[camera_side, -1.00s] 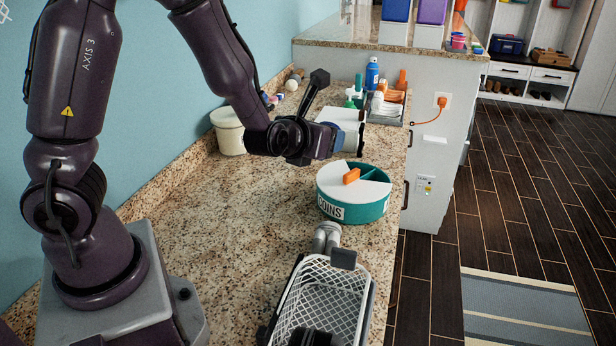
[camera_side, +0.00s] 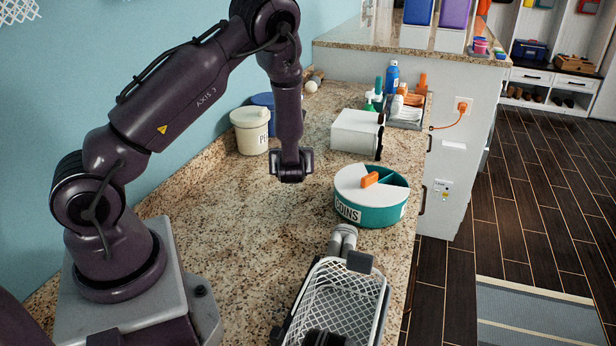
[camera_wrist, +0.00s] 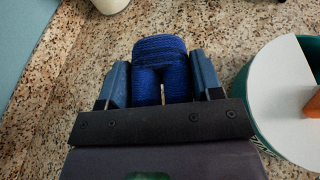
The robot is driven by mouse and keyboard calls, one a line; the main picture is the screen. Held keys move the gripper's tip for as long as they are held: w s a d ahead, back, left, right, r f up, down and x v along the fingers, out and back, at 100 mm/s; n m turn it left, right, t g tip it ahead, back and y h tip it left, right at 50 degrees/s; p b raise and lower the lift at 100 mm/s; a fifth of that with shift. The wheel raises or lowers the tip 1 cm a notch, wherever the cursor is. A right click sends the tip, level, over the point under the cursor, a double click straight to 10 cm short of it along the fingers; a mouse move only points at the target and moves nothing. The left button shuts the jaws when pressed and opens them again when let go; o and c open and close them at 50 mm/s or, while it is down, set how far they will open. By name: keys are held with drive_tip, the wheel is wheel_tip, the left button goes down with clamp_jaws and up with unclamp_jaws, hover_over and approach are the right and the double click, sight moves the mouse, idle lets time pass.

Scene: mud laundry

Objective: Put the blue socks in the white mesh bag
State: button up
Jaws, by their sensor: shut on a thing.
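My gripper (camera_side: 292,168) hangs pointing down over the counter, left of the teal round tin. In the wrist view my gripper (camera_wrist: 161,78) is shut on the blue socks (camera_wrist: 160,52), a ribbed dark blue pair between its two fingers. The socks cannot be made out in the side view. The white mesh bag (camera_side: 343,295) is at the front of the counter, its opening held by a pale rim. It is to the right of and nearer the camera than my gripper, apart from it.
The teal tin marked COINS (camera_side: 372,213), with a white lid and orange knob, stands between my gripper and the counter's right edge. A white box (camera_side: 355,132) and a tray of bottles (camera_side: 405,110) stand behind. A cream canister (camera_side: 250,132) is by the wall. The middle counter is clear.

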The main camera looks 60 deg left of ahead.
hover_over(306, 190)
wheel_tip(306, 190, down, 6)
drive_tip(key=shift+f, duration=1.85)
drive_tip(key=o, duration=0.9)
drive_tip(key=shift+f, duration=0.1)
drive_tip(key=shift+o, duration=0.2)
